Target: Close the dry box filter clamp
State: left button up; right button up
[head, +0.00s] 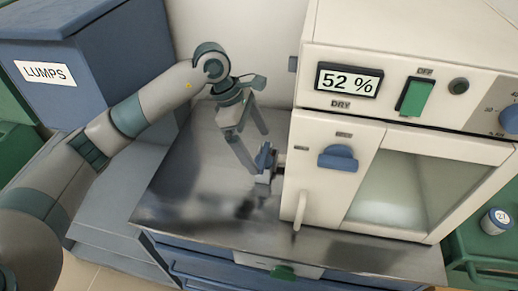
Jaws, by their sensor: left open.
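The dry box (330,200) is a cream cabinet with a "52 %" display marked DRY, standing on a metal bench top. The lever's exact position is hard to make out at this size. My right gripper is not in view.
The metal bench top (185,190) is clear to the left of the dry box. A blue bin marked LUMPS (100,70) stands at the upper left. A white door handle (300,210) projects at the front. A small jar (495,222) sits on a green cart at the right.

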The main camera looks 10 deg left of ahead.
pick_arm(q)
jog(key=b+v, duration=0.3)
jog(key=v, duration=1.2)
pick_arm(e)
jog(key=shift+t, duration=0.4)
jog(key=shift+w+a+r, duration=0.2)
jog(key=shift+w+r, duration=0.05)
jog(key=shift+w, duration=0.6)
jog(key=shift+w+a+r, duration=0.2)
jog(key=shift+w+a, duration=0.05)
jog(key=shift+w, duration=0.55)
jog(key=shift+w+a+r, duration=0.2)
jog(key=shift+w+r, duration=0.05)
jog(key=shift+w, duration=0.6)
pick_arm(q)
jog(key=shift+s, duration=0.15)
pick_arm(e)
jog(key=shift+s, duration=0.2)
